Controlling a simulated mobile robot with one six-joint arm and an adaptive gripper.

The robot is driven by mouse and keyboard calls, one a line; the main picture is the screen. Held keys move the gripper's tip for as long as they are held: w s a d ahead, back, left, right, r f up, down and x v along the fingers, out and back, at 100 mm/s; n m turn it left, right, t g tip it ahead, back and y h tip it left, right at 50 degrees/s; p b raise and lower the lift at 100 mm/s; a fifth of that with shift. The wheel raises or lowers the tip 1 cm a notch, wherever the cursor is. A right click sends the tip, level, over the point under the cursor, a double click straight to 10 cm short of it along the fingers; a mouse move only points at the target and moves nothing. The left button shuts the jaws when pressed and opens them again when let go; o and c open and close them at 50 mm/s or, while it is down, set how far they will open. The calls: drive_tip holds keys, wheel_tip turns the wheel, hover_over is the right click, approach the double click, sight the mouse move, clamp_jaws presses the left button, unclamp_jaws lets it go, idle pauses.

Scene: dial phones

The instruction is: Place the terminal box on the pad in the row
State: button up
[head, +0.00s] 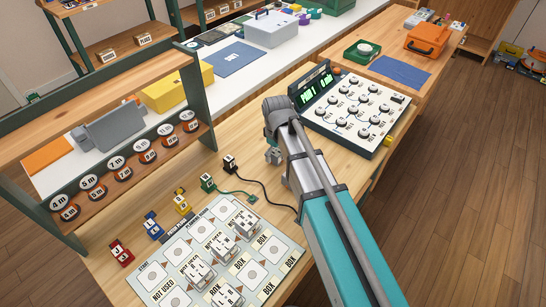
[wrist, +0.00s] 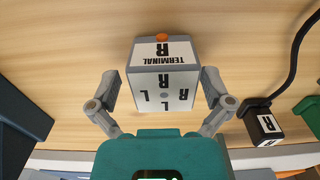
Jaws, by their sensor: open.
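The terminal box (wrist: 165,80), white and grey with "TERMINAL R" and an orange spot, sits between my gripper's fingers (wrist: 160,92) in the wrist view. The fingers are open, one on each side of it; I cannot tell whether either touches. In the head view my gripper (head: 273,155) is low over the wooden bench, and the box is not clearly visible there. The printed mat (head: 150,272) lies at the front, left of my arm. White boxes (head: 198,272) stand on some of its pads; other pads, such as one beside the "BOX" labels (head: 252,273), are bare.
A black plug (head: 229,163) and a green plug (head: 208,183) with cables lie between gripper and mat. Blue, yellow and red pieces stand along the mat's left edge. A dial panel (head: 350,110) is at the right, a wooden shelf with round tags (head: 120,172) at the left.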

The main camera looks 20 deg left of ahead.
drive_tip(key=shift+f, duration=0.2)
idle(0.5)
drive_tip(key=c, duration=1.2)
drive_tip(key=shift+r, duration=0.2)
wheel_tip(320, 180, up, 2)
drive_tip(key=shift+r+p, duration=0.1)
drive_tip(key=shift+p, duration=1.15)
drive_tip(key=shift+s+d+r+p, duration=1.2)
drive_tip(key=shift+s+r+p, duration=0.55)
drive_tip(key=shift+s, duration=0.25)
drive_tip(key=shift+s+d+r+p, duration=1.2)
drive_tip(key=shift+s+r+p, duration=0.5)
drive_tip(key=shift+s, duration=0.3)
drive_tip(key=shift+s+d+r+p, duration=1.2)
drive_tip(key=shift+s+r+p, duration=0.55)
drive_tip(key=shift+s, duration=0.25)
